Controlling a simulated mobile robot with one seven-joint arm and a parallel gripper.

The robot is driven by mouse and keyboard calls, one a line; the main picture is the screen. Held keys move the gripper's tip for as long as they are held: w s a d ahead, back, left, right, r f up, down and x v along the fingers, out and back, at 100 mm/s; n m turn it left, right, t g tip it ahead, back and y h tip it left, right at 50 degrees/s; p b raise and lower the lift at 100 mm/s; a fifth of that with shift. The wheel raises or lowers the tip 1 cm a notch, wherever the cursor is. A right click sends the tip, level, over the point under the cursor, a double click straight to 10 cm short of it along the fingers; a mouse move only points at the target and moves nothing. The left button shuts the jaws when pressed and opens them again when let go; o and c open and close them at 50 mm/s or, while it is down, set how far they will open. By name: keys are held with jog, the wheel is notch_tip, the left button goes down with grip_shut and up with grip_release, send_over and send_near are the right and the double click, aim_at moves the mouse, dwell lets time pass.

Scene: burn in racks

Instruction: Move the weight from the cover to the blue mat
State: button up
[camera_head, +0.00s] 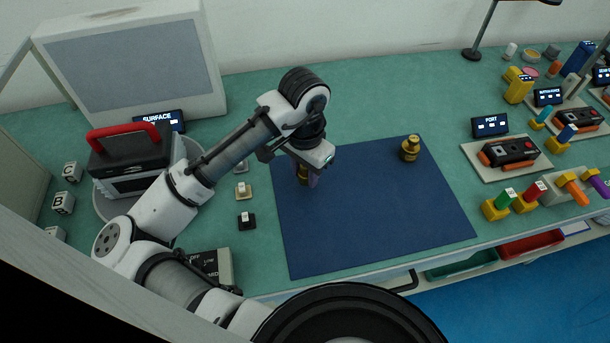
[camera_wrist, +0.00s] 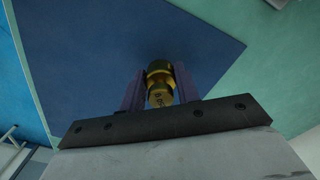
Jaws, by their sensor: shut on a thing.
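My gripper (camera_head: 308,180) is over the upper left part of the blue mat (camera_head: 350,245). It is shut on a brass weight (camera_head: 302,173), mostly hidden behind the gripper in the head view. In the wrist view the weight (camera_wrist: 159,84) sits between the two purple fingers, with the blue mat (camera_wrist: 120,45) beneath. I cannot tell whether it touches the mat. A second brass weight (camera_head: 410,148) stands upright on the mat near its upper right corner. The cover (camera_head: 128,150) appears to be the dark box lid with a red handle, at the left.
A round grey tray (camera_head: 105,205) lies under the box. Small switch-like pieces (camera_head: 246,221) stand left of the mat. A device on a pale plate (camera_head: 508,154) and several coloured plugs (camera_head: 535,190) are to the right. Most of the mat is clear.

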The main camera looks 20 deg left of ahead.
jog(key=shift+f, duration=1.15)
jog(key=shift+f, duration=0.1)
jog(key=shift+f, duration=0.15)
jog(key=o, duration=1.1)
notch_tip(320, 180, up, 13)
jog(key=shift+f+b, duration=0.2)
jog(key=shift+b, duration=0.1)
